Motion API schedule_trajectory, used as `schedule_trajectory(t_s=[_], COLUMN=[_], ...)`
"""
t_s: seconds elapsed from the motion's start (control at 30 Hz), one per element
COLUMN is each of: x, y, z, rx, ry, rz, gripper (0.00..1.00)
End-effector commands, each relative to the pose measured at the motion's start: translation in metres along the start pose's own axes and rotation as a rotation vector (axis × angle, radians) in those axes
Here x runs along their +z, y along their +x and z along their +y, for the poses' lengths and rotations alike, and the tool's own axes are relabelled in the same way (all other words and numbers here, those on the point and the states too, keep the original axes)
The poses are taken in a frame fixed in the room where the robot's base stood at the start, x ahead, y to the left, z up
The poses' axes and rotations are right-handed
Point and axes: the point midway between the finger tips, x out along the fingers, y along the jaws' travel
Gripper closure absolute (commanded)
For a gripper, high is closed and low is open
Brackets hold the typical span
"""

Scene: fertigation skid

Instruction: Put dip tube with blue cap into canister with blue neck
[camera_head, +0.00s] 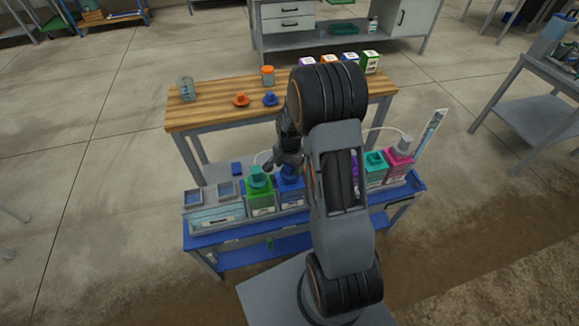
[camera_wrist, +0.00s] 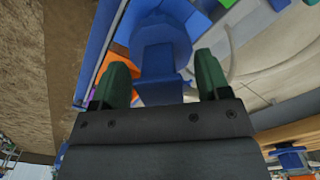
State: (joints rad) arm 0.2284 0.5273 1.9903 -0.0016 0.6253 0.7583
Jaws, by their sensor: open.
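A blue-labelled canister (camera_head: 291,194) stands in the row on the blue cart, right of a green one. A blue cap (camera_head: 290,172) sits at its top, under my gripper (camera_head: 288,160). In the wrist view a blue cap with a square block (camera_wrist: 158,58) lies between the two green fingertips of my gripper (camera_wrist: 162,78). The fingers are open, with a gap to each side of the block. Any tube below the cap is hidden, so I cannot tell how deep it sits.
Green (camera_head: 259,195), teal (camera_head: 375,172) and magenta (camera_head: 399,163) canisters share the cart; my arm hides part of the row. A wooden bench (camera_head: 215,112) behind holds an orange cap (camera_head: 241,99), a blue cap (camera_head: 270,99) and several small boxes.

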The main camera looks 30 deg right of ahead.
Motion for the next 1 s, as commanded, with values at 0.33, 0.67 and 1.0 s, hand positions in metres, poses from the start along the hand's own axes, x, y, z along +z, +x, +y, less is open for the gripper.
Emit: schedule_trajectory(t_s=[0.33,0.67,1.0], x=[-0.001,0.000,0.000], y=[-0.070,-0.118,-0.129], z=[-0.001,0.000,0.000], rx=[-0.004,-0.002,-0.001], ry=[0.000,0.000,0.000], rz=[0.005,0.003,0.001], gripper=[0.31,0.31,0.31])
